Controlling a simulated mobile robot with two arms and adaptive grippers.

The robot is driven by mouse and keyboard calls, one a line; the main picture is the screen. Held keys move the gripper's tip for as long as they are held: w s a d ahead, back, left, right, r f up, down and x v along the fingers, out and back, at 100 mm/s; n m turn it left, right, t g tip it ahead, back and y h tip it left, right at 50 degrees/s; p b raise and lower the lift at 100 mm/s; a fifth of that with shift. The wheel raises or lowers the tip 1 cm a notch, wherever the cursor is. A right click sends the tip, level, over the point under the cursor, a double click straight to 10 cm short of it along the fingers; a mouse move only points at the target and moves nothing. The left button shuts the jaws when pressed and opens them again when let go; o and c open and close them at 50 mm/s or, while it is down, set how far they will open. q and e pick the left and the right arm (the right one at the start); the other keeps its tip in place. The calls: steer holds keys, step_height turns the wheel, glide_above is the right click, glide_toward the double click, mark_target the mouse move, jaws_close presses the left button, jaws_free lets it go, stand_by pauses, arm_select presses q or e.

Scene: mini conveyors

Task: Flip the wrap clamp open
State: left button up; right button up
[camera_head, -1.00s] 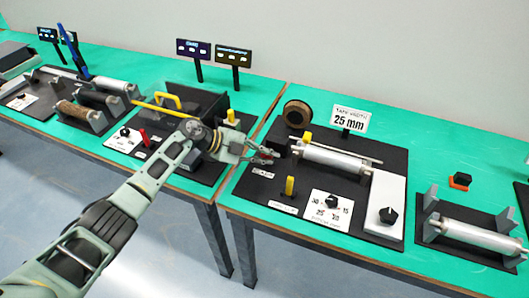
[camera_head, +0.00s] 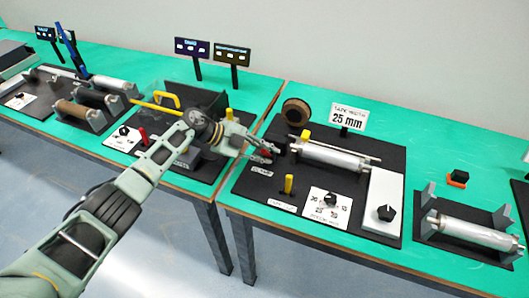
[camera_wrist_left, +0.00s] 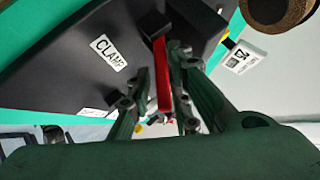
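The wrap clamp shows as a red lever (camera_wrist_left: 163,78) on a black block, beside a white CLAMP label (camera_wrist_left: 108,52) in the left wrist view. My left gripper (camera_wrist_left: 160,70) is open, with one finger on each side of the red lever. The right-hand finger looks very close to it; I cannot tell whether it touches. In the head view my left gripper (camera_head: 267,153) is at the left edge of the right-hand black machine plate (camera_head: 245,185), and its fingers mostly hide the lever. My right gripper is not in view.
A brown tape roll (camera_head: 297,112) stands behind the clamp. A silver roller (camera_head: 332,157), a yellow lever (camera_head: 288,184) and a dial panel (camera_head: 323,208) are close by on the plate. A 25 mm sign (camera_head: 348,119) stands behind.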

arm_select(q)
steer(key=shift+r, duration=0.1)
steer(key=shift+a+r, duration=0.1)
steer(key=shift+a, duration=0.05)
steer(key=v, duration=1.1)
steer(key=shift+a, duration=0.25)
steer(key=shift+s+r, duration=0.1)
steer(key=shift+s, duration=0.05)
